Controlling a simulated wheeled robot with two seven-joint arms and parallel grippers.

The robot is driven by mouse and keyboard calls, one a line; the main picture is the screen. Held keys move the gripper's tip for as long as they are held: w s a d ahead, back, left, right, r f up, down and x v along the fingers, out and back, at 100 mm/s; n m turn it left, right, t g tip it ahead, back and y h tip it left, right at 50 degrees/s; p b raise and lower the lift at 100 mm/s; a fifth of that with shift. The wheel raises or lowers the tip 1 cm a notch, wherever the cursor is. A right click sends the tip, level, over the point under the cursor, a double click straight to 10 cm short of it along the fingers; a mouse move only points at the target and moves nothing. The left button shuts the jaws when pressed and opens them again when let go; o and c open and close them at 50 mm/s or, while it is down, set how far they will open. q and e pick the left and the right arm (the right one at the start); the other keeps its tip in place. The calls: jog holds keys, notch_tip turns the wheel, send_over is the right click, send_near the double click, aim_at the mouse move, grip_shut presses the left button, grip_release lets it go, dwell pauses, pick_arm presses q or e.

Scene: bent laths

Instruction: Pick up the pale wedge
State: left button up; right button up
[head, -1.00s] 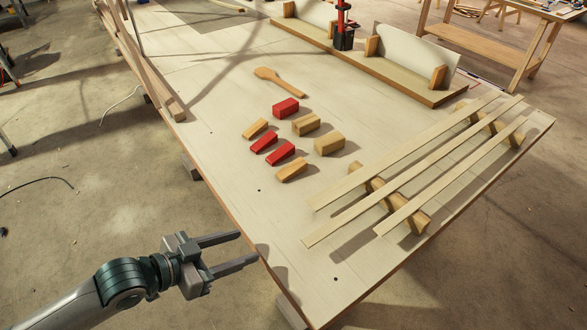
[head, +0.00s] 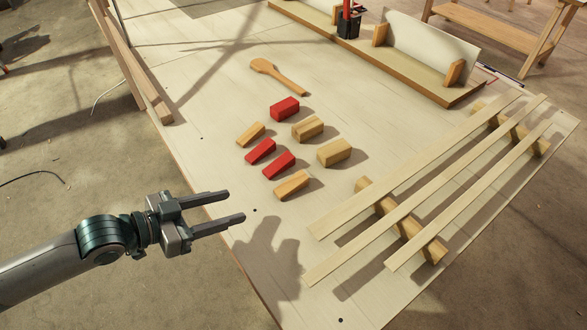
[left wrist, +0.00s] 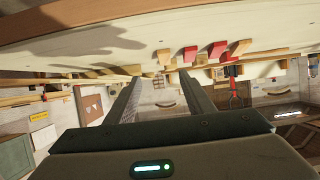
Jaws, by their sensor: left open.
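Two light-wood wedges lie among the small blocks on the table: one at the near end of the row (head: 292,186), one at the far left end (head: 250,134). I cannot tell for sure which is the pale wedge. Two red wedges (head: 269,158) lie between them. My left gripper (head: 236,206) is open and empty, left of the near wedge and apart from it, above the table's left edge. In the left wrist view its fingers (left wrist: 158,80) show apart, with the row of wedges beyond, seen upside down. My right gripper is not in view.
Several laths (head: 420,185) rest across wooden supports on the right. A board with upright panels (head: 440,50) is at the back. The table's left front is clear.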

pick_arm(q)
jog(key=shift+w, duration=0.65)
jog(key=shift+s+r, duration=0.1)
jog(key=shift+s, duration=0.2)
jog(key=shift+w+d, duration=0.25)
jog(key=shift+w, duration=0.1)
jog(key=p, duration=0.4)
send_near(287, 188)
jog(key=x, duration=0.3)
jog(key=shift+d, duration=0.1)
jog(key=shift+w+d+f, duration=0.3)
jog(key=shift+d, duration=0.1)
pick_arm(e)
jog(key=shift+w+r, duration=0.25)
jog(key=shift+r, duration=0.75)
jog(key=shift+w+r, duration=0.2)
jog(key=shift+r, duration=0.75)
